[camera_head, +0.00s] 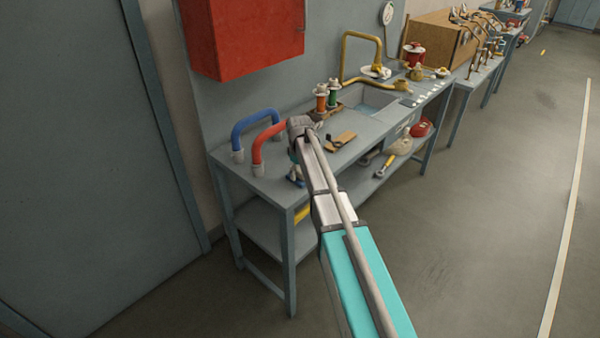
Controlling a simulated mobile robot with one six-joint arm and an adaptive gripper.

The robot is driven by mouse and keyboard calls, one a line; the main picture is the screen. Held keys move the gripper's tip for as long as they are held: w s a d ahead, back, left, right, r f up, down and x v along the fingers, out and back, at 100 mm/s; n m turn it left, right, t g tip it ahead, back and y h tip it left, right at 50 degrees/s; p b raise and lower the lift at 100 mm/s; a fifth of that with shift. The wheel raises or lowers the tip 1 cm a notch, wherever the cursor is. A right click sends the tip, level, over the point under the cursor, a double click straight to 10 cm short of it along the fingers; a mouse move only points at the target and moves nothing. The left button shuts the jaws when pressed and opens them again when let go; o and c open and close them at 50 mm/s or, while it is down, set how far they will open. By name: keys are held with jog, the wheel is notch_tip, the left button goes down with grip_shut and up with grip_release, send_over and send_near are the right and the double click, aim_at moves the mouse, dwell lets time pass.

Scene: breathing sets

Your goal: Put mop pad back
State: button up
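I cannot pick out a mop pad for certain in the head view. A small flat brown piece (343,139) lies on the grey workbench (375,132), just right of my arm's wrist. My arm reaches from the lower right up to the bench's front edge. My gripper (295,177) seems to hang below the wrist at that edge, partly hidden by my own arm. Its fingers are too small and covered to read, and I cannot tell whether it holds anything.
Blue (256,126) and red (268,143) bent hoses stand at the bench's left end. Orange and green spools (327,96) stand behind the wrist. A red cabinet (243,38) hangs above. A lower shelf holds a yellow-handled tool (385,167). Floor (480,230) at right is clear.

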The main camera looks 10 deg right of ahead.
aim_at(299, 169)
jog(key=shift+r, duration=0.2)
notch_tip(299, 169, up, 12)
jog(key=p, duration=1.2)
dwell(0.3)
dwell(0.6)
jog(key=s+m, duration=0.7)
jog(key=s, duration=2.2)
